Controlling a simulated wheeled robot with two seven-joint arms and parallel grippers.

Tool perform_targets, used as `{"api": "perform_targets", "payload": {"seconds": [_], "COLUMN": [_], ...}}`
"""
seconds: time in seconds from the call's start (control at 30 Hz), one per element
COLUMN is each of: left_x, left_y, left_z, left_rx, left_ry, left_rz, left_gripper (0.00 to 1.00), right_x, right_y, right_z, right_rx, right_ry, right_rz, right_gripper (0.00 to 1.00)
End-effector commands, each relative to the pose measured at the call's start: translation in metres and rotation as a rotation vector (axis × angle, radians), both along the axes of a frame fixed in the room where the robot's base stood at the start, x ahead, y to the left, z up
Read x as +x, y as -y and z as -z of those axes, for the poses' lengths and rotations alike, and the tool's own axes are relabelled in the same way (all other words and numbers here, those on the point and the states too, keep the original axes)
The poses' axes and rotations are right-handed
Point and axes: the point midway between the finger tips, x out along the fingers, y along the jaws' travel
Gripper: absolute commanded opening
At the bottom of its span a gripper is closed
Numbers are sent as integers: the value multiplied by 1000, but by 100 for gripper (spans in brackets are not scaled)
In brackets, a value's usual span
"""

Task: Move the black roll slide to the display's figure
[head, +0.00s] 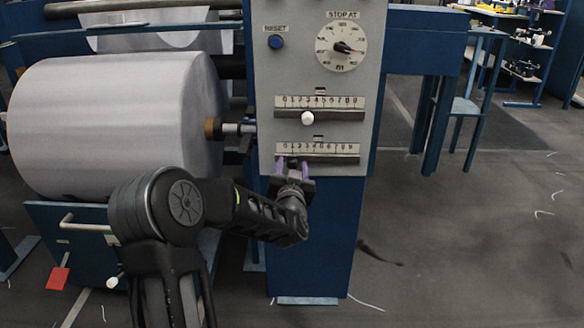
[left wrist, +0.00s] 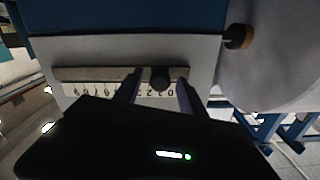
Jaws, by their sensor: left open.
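The black roll slide's knob (left wrist: 160,78) sits on the lower slide track (head: 335,159), towards the low end of its scale. My left gripper (head: 292,165) is at this track with its fingers open. In the left wrist view, which shows the panel upside down, one finger is on each side of the black knob, with gaps showing beside it. In the head view the gripper mostly hides the knob. A small display (head: 319,138) is above the lower scale; its figure is too small to read. My right gripper is not in view.
An upper slide with a white knob (head: 307,118) lies just above. A blue reset button (head: 276,42) and a stop dial (head: 341,46) are higher on the panel. A large white roll (head: 110,125) stands at left. Floor to the right is mostly clear.

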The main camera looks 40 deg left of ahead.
Motion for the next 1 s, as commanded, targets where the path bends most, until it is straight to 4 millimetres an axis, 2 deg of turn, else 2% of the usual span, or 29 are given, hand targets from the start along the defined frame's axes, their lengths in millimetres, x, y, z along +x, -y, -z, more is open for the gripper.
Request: {"api": "perform_targets", "payload": {"seconds": [0.17,0.6,1.0], "left_x": [-8,-59,-62], "left_y": [7,45,47], "left_z": [-2,-1,0], "left_rx": [0,1,0], "left_ry": [0,-1,0], "left_rz": [2,0,0], "left_gripper": [48,48,48], "right_x": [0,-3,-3], "right_y": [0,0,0], "right_z": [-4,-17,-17], "right_rx": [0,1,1], "right_ry": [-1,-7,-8], "right_rz": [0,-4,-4], "right_gripper": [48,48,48]}}
